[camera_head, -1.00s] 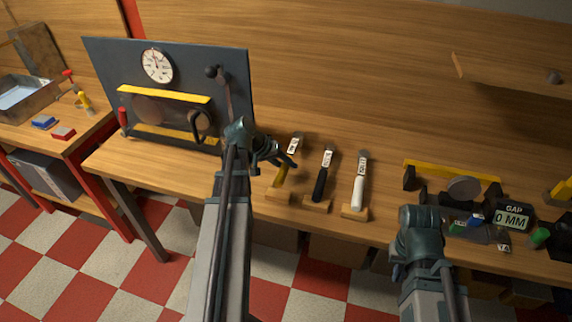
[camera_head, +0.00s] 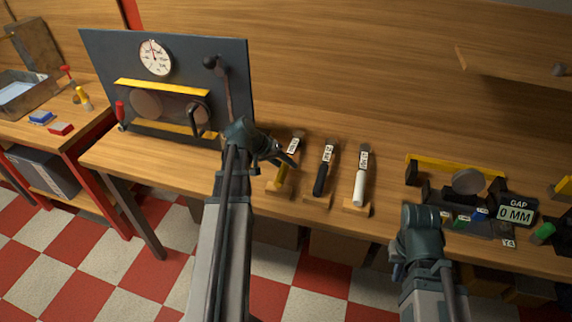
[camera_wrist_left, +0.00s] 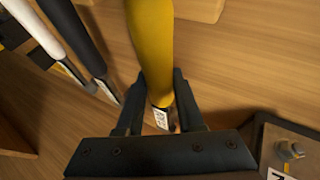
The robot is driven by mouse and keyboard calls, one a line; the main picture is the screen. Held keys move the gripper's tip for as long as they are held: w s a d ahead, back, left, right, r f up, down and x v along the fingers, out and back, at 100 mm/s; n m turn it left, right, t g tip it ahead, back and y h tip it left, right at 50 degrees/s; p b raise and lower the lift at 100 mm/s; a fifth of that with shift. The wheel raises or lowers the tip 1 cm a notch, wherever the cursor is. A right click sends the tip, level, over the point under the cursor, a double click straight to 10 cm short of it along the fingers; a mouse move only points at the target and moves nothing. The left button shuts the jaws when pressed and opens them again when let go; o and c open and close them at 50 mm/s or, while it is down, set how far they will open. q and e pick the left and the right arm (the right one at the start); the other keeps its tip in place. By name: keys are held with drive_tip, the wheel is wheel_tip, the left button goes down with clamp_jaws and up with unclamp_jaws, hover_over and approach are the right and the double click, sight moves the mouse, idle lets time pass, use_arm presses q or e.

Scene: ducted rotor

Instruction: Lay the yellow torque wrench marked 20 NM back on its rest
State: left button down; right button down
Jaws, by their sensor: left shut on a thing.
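The yellow torque wrench (camera_head: 281,177) is in my left gripper (camera_head: 287,157), near the left end of the row of wrenches. Its label (camera_head: 294,145) is too small to read. In the left wrist view the jaws (camera_wrist_left: 160,98) are shut around the yellow handle (camera_wrist_left: 150,40), with a white tag just beyond them. A wooden rest (camera_head: 278,192) lies at the handle's near end; I cannot tell whether the wrench touches it. My right gripper (camera_head: 424,222) is at the front right of the bench, its fingers not clear.
A black-handled wrench (camera_head: 320,182) and a white-handled wrench (camera_head: 358,188) lie on rests to the right. A dark panel with a dial (camera_head: 155,58) stands at left. A yellow-topped fixture (camera_head: 455,170) and a gap display (camera_head: 515,213) are at right.

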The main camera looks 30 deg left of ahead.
use_arm(q)
drive_tip(key=shift+c, duration=2.3)
unclamp_jaws()
drive_tip(key=p+v, duration=1.1)
drive_tip(key=v, duration=0.2)
drive_tip(key=shift+s+r, duration=0.25)
drive_tip(key=shift+r, duration=0.05)
drive_tip(key=shift+a, duration=0.1)
drive_tip(key=s+d+f+m+g+y, duration=0.1)
drive_tip(key=s+d+m+g+y, duration=0.1)
drive_tip(key=d, duration=0.9)
drive_tip(key=s+d+f+m+g+y, duration=0.2)
drive_tip(key=s+d+m, duration=0.1)
drive_tip(key=d, duration=0.9)
drive_tip(key=s+d+f+m+g+y, duration=0.1)
drive_tip(key=s+d, duration=0.3)
drive_tip(key=d, duration=0.8)
drive_tip(key=shift+s+d+f+m+g+y, duration=0.2)
drive_tip(key=shift+s+m+g+y, duration=0.3)
drive_tip(key=shift+m, duration=0.4)
